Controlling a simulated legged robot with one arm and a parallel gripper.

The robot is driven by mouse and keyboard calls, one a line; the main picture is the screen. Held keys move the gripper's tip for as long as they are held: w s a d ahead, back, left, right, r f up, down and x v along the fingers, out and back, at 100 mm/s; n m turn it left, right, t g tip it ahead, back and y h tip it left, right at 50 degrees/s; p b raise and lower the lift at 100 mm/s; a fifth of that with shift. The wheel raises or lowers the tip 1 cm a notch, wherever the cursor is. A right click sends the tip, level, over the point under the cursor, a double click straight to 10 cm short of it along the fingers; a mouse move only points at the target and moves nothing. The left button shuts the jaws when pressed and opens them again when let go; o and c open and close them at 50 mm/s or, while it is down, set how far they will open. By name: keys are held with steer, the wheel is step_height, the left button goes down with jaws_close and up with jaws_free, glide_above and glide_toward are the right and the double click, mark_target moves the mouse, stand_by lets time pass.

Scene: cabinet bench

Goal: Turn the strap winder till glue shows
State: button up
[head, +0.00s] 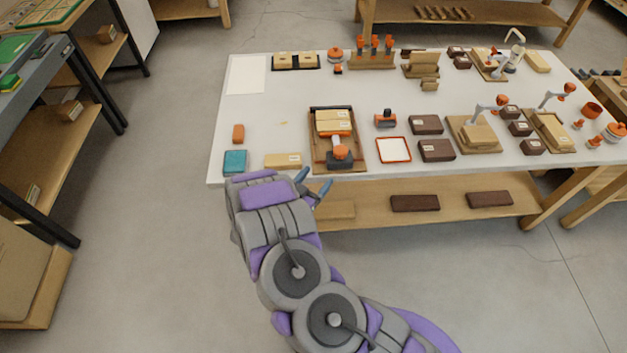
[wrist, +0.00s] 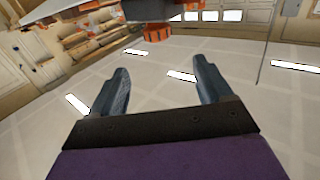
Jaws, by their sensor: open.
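A wooden tray (head: 319,158) near the table's front edge holds pale labelled blocks (head: 333,120) crossed by an orange strap (head: 335,132). A winder with an orange round knob (head: 341,152) on a dark base sits at the tray's front end; I take this as the strap winder. No glue can be made out. My gripper (head: 312,183) is open and empty at the table's front edge, just in front of the tray and apart from the knob. In the wrist view my gripper (wrist: 160,70) has its fingers spread, with an orange ribbed part (wrist: 158,31) beyond them.
Right are a red-rimmed white tray (head: 394,150) and dark boxes (head: 436,150). A lower shelf (head: 365,211) runs under the table.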

steer(key=shift+s+a, duration=0.3)
steer(key=shift+s, duration=0.05)
steer(key=shift+w, duration=0.1)
